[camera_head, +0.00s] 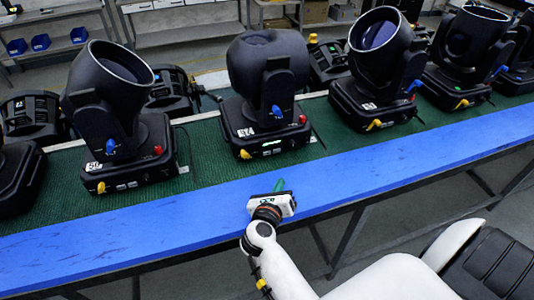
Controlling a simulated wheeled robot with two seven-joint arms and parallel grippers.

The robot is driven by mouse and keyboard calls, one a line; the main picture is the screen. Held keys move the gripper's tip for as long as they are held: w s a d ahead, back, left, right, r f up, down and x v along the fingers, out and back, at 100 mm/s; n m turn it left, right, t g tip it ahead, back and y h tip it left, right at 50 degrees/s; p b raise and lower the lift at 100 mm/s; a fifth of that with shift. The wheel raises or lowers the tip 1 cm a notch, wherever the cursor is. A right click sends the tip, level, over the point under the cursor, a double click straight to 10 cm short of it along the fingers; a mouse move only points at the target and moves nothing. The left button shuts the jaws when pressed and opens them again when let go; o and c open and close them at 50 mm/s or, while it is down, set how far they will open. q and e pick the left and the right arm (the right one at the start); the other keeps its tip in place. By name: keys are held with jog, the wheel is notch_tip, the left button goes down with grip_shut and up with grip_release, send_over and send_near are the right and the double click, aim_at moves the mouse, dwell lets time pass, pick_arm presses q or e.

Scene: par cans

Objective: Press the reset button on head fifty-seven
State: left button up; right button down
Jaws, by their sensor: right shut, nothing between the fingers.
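Several black moving-head lamps stand on a green mat (205,165) on a long bench. The middle head (268,70) has its lamp part tipped so its opening is out of sight; its base carries a white label (244,132) too small to read surely. Which is the reset button I cannot tell. My right gripper (279,185) is shut and empty over the bench's blue front edge, below and apart from this head. My left gripper is out of view.
A head (112,70) stands to the left and another (375,75) to the right, with further heads (466,50) at far right. More dark units stand behind. The blue bench edge (395,160) is clear. Shelves with blue bins (40,42) are at the back.

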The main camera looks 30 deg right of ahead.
aim_at(269, 172)
jog(key=shift+w+d+b, duration=0.35)
jog(key=shift+w, duration=1.1)
jog(key=shift+w+d+b, duration=0.3)
jog(key=shift+w+d, duration=0.05)
jog(key=shift+w, duration=1.05)
jog(key=shift+w+d+b, duration=0.35)
jog(key=shift+w, duration=1.1)
jog(key=shift+w, duration=0.1)
jog(key=shift+w+d, duration=0.1)
jog(key=shift+w, duration=0.2)
jog(key=shift+w, duration=0.35)
jog(key=shift+s, duration=0.8)
